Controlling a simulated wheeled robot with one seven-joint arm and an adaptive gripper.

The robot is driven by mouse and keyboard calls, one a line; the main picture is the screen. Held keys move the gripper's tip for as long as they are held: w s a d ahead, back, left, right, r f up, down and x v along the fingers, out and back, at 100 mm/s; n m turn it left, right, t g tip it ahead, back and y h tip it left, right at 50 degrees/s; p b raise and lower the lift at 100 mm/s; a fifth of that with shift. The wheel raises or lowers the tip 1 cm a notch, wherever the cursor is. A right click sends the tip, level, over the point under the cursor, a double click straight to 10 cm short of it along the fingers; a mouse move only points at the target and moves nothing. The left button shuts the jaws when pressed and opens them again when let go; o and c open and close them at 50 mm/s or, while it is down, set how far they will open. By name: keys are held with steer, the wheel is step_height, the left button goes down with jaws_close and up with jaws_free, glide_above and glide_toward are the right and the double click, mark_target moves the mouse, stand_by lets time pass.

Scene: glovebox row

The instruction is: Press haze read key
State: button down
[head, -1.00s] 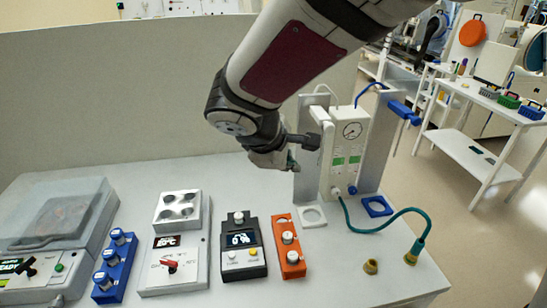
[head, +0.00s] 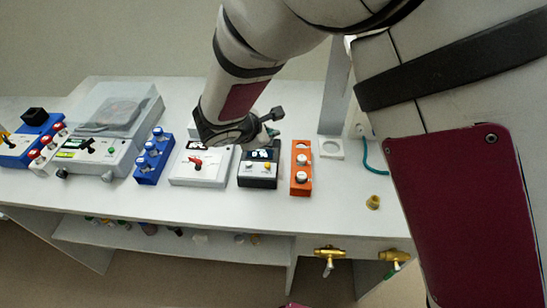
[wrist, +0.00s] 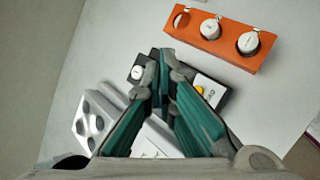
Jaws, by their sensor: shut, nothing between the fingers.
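The black haze meter (head: 258,182) stands on the bench with a lit display (head: 262,154). Below the display are a white key (head: 249,166) and a yellow key (head: 267,167); their labels are too small to read. My gripper (head: 274,133) is shut and empty, above the far end of the meter and apart from the keys. In the wrist view its teal fingers (wrist: 164,60) cover the middle of the meter. The yellow key (wrist: 199,90) and a white cap (wrist: 137,72) show on either side; the white key is hidden.
An orange rack (head: 301,188) with white-capped vials stands close right of the meter. A grey-white heater unit (head: 199,178) with a red knob stands close left, then a blue rack (head: 152,170). Bare bench lies in front.

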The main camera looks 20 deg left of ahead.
steer(key=b, duration=0.4)
glide_above(269, 166)
steer(key=f, duration=0.8)
steer(key=shift+w, duration=0.2)
steer(key=shift+s+f, duration=0.1)
steer(key=shift+f, duration=0.3)
steer(key=shift+f+b, duration=0.1)
steer(key=shift+b, duration=0.3)
stand_by(0.4)
steer(key=shift+f+b, duration=0.3)
steer(key=shift+b, duration=0.05)
steer(key=shift+f+b, duration=0.35)
stand_by(0.9)
steer(key=shift+r, duration=0.8)
